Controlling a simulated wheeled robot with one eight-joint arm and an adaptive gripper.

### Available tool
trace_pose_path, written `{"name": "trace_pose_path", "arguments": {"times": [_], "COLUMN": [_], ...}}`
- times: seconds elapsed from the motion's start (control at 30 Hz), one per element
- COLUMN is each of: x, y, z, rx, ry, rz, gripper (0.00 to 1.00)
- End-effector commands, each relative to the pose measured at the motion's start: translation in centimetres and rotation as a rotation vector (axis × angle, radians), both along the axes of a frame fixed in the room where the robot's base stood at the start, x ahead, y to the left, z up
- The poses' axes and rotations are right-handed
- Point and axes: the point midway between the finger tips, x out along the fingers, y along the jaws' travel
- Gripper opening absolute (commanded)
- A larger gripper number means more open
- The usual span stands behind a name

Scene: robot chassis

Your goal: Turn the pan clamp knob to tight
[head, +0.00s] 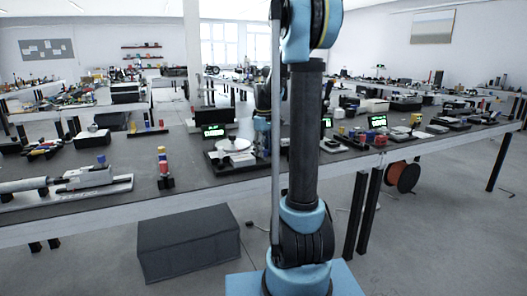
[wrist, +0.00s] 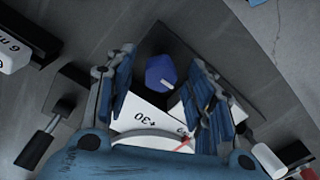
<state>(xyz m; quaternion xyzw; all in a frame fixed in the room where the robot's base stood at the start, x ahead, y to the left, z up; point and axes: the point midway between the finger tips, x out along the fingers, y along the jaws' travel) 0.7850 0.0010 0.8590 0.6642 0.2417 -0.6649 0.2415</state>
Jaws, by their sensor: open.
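A blue knob (wrist: 160,73) with a small white mark shows in the wrist view, on a dark base. I take it to be the pan clamp knob. My gripper (wrist: 162,62) is open, with one finger on each side of the knob and a visible gap to each.
In the head view, a device with a white disc (head: 233,145) stands on the long dark bench (head: 215,178), beside my arm. A small lit display (head: 213,131) is behind it. In the wrist view, black-handled parts (wrist: 50,120) lie to the left.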

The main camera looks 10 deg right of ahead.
Motion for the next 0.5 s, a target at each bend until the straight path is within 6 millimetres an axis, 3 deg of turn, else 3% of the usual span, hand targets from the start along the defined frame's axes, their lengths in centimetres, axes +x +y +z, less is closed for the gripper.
{"name": "trace_pose_path", "arguments": {"times": [0.17,0.33,0.5], "x": [0.00,0.00,0.01], "y": [0.00,0.00,-0.01], "z": [0.01,0.02,0.03], "rx": [0.000,0.000,0.000], "ry": [0.000,0.000,0.000], "rz": [0.000,0.000,-0.001], "gripper": [0.47,0.08,0.05]}}
